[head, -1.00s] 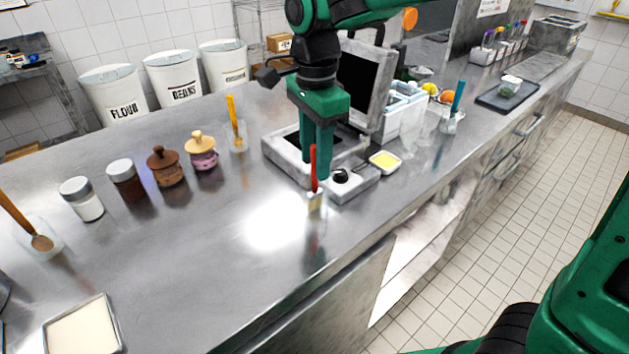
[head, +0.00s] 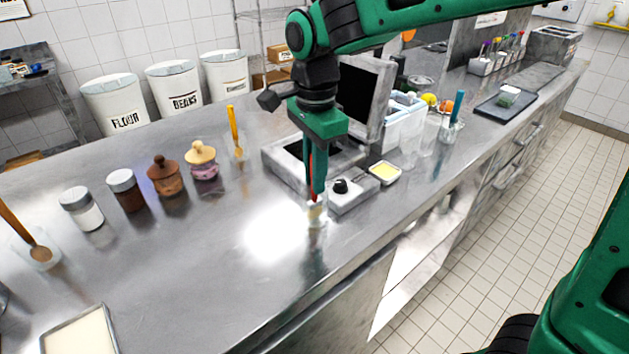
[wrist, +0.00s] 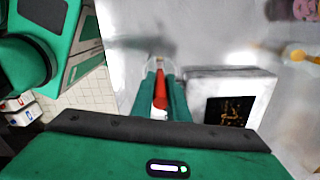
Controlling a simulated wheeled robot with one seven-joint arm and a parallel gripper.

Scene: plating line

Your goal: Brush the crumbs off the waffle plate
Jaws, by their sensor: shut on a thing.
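The waffle maker (head: 285,172) stands on the steel counter with its lid raised. Its dark waffle plate (wrist: 230,112) shows orange-yellow crumbs in the wrist view; my gripper partly hides it in the head view. My gripper (head: 315,190) points down in front of the waffle maker, beside its control box. It is shut on the red handle of a brush (wrist: 160,90). The brush's lower end is at a small clear cup (head: 317,217) on the counter. The cup's rim shows around the fingertips in the wrist view (wrist: 147,67). I cannot tell if the bristles are clear of it.
The control box with a black knob (head: 355,195) is close right of my gripper, and a yellow-filled dish (head: 385,172) lies beyond it. Jars (head: 168,175) and a yellow utensil (head: 234,128) stand left.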

